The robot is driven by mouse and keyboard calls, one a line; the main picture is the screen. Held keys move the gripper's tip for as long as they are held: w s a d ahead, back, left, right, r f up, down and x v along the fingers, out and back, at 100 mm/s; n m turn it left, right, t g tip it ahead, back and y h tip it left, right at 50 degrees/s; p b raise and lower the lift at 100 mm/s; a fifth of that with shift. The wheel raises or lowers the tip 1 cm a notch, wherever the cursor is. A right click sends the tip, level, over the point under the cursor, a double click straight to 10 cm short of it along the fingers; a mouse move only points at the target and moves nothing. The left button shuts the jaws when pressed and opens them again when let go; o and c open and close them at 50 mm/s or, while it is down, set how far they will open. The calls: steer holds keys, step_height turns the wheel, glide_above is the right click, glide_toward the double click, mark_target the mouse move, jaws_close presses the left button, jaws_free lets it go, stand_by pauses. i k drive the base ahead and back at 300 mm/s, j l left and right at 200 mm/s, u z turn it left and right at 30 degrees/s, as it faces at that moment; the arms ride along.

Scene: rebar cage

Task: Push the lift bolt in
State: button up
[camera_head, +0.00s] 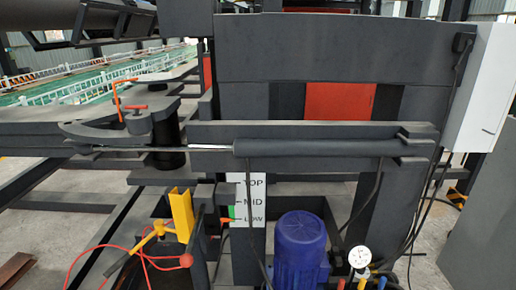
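No part is clearly recognisable as the lift bolt. An orange bent rod (118,99) with a small red-orange handle stands on the grey arm plate at the left. A yellow upright bracket (181,214) stands at the lower left, with a yellow lever (149,238) beside it and a red ball knob (186,260) below. A white plate marked TOP, MID, LOW (250,203) is right of the bracket. A small orange pointer (228,220) is level with LOW. My gripper is not in view.
A long dark cylinder (320,147) with a shiny rod crosses the middle. A blue motor (301,252) and a round gauge (359,256) stand below. A white box (488,85) hangs at the right. A red cable (90,250) loops at the lower left.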

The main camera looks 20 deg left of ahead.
mark_target(186, 260)
steer(key=u, duration=1.85)
steer(key=k+j, duration=0.1)
steer(key=j, duration=0.4)
steer(key=k+j, duration=0.1)
steer(key=j, duration=0.4)
